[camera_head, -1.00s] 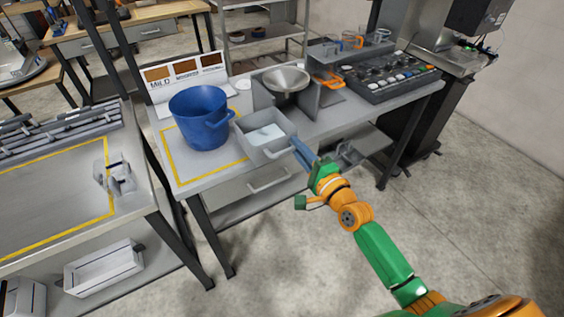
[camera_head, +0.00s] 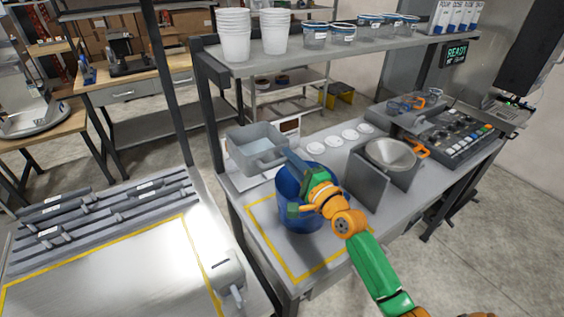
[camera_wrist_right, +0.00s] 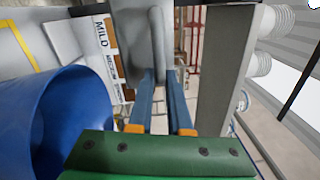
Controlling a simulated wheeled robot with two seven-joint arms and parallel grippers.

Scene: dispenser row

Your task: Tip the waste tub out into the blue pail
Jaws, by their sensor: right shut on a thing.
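The waste tub (camera_head: 242,156) is a grey open box with something pale inside. My right gripper (camera_head: 293,161) is shut on its handle and holds it up, roughly level, beyond the blue pail in the head view. The tub (camera_wrist_right: 130,35) and its handle (camera_wrist_right: 157,45) also show between the blue fingers in the right wrist view. The blue pail (camera_head: 288,208) stands upright on the bench, partly hidden by my right gripper and wrist. Its rim also shows at the left of the right wrist view (camera_wrist_right: 70,85). My left gripper is not in view.
A grey holder with a metal funnel (camera_head: 392,152) stands right of the pail. A shelf (camera_head: 345,48) with white cups and lidded tubs (camera_head: 315,36) runs above the bench's back. A yellow outline (camera_head: 270,244) surrounds the pail. A button panel (camera_head: 462,133) is farther right.

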